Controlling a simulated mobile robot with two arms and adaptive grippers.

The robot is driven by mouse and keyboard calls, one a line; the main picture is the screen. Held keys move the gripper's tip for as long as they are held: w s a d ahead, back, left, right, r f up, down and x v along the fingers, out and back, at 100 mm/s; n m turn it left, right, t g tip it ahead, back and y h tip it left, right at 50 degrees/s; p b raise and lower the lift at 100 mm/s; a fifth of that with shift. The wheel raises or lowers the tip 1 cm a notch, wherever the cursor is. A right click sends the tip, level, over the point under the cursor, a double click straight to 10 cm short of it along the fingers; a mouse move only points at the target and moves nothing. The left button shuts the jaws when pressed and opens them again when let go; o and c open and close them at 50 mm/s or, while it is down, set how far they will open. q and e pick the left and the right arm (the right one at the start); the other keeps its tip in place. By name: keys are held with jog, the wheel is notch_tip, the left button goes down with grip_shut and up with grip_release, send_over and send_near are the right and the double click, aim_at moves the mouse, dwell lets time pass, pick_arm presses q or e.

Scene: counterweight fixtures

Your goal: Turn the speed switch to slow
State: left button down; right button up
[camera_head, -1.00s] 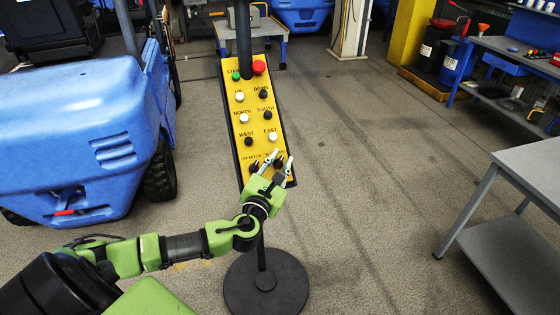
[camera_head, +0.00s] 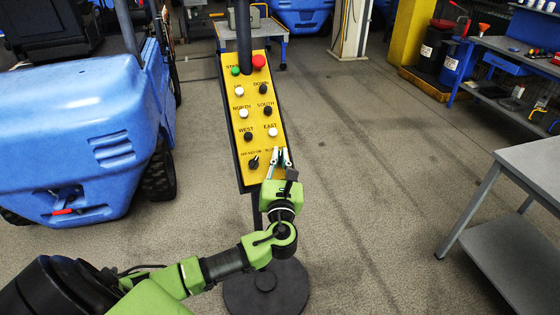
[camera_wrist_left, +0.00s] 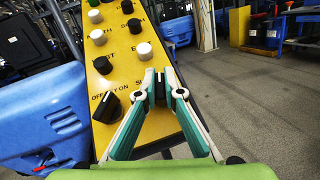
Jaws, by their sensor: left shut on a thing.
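The yellow control panel (camera_head: 257,118) stands tilted on a black pole, with rows of buttons. At its bottom right is the black speed switch (camera_wrist_left: 160,88), mostly hidden behind my fingers; its label is too covered to read in full. My left gripper (camera_head: 281,157) is at this switch, and in the left wrist view its fingers (camera_wrist_left: 161,92) are closed around the black knob. The switch's exact turn cannot be told. The off/on knob (camera_head: 253,163) sits to the left, clear of the fingers, and also shows in the wrist view (camera_wrist_left: 106,107). My right gripper is not in view.
The panel's round black base (camera_head: 265,289) stands on the floor. A blue vehicle (camera_head: 75,130) is at the left. A grey table (camera_head: 530,175) is at the right, with open floor (camera_head: 380,170) between it and the panel.

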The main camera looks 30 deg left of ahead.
pick_arm(q)
jog(key=n+g+y+b, duration=0.1)
jog(key=n+g+y, duration=0.1)
jog(key=n+g, duration=0.1)
jog(key=n+g+y+b, duration=0.2)
jog(key=n+g+y, duration=0.1)
jog(key=n, duration=0.2)
jog(key=shift+d+f, duration=0.1)
jog(key=n+g+y+b, duration=0.1)
jog(key=n+g+b, duration=0.1)
jog(key=n+g, duration=0.1)
jog(key=n+g+b, duration=0.1)
jog(key=n+g, duration=0.3)
jog(key=n, duration=0.1)
jog(key=shift+y+b, duration=0.4)
jog(key=shift+g, duration=0.3)
jog(key=shift+r+n, duration=0.2)
jog(key=shift+n, duration=0.2)
jog(key=c, duration=2.2)
grip_release()
jog(key=shift+o, duration=0.2)
